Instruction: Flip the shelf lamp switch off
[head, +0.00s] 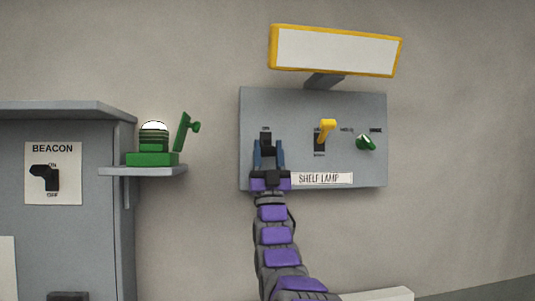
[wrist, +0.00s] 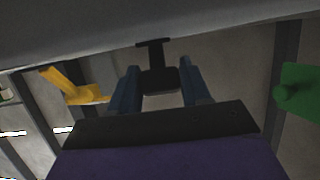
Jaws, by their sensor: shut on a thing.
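The shelf lamp panel (head: 340,98) is a grey plate on the wall, with a "SHELF LAMP" label (head: 322,178) at its bottom. A black switch (head: 266,138) sits at the panel's left, below an "ON" mark. My gripper (head: 269,154) reaches up from below, its blue fingers on either side of this switch, shut on its black lever. The wrist view shows the lever (wrist: 158,80) between the fingers. The gripper hides the switch's lower part. The lamp (head: 335,51), white with a yellow frame, is above the panel; I cannot tell if it is lit.
A yellow lever (head: 326,130) and a green knob (head: 366,142) are on the same panel, right of my gripper. At left, a green beacon (head: 153,146) stands on a small shelf (head: 143,171), beside a grey cabinet with a BEACON switch (head: 46,178).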

